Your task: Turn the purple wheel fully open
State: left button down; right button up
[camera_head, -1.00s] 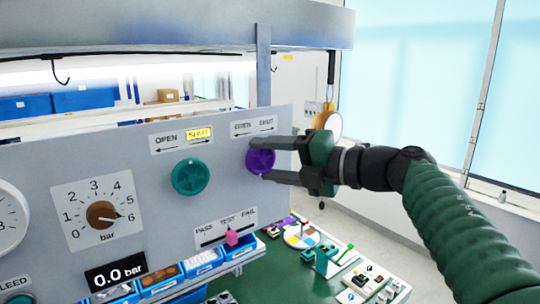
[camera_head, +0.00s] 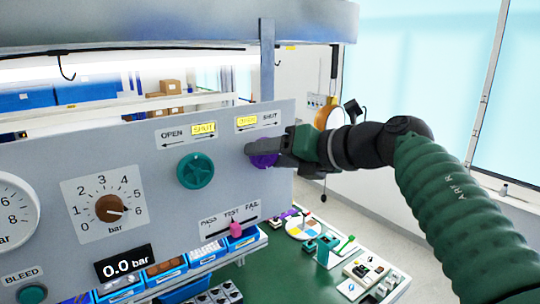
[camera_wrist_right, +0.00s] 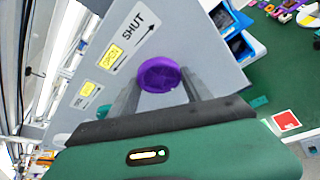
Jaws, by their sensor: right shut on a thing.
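The purple wheel (camera_head: 264,160) is on the right part of the grey panel, mostly hidden behind my right gripper (camera_head: 262,152) in the head view. In the right wrist view the wheel (camera_wrist_right: 158,75) sits between the two dark fingers of the gripper (camera_wrist_right: 161,84), which is shut on it. The label above the wheel has its OPEN side (camera_head: 247,121) lit yellow, and its SHUT side is unlit. The OPEN field also shows yellow in the wrist view (camera_wrist_right: 110,57). My left gripper is not in view.
A green wheel (camera_head: 195,171) is left of the purple one, with its SHUT field (camera_head: 204,128) lit. A pink lever (camera_head: 236,228) is below, and a brown knob (camera_head: 109,208) is further left. A green table (camera_head: 262,271) holds several small items.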

jog(key=shift+d, duration=0.1)
dwell(0.3)
jog(key=o, duration=1.1)
jog(key=shift+r, duration=0.1)
jog(key=shift+o, duration=1.4)
jog(key=shift+w, duration=0.15)
jog(key=shift+d, duration=0.1)
jog(key=b+v, duration=0.4)
jog(key=v, duration=1.2)
jog(key=shift+d, duration=0.35)
jog(key=shift+a, duration=0.1)
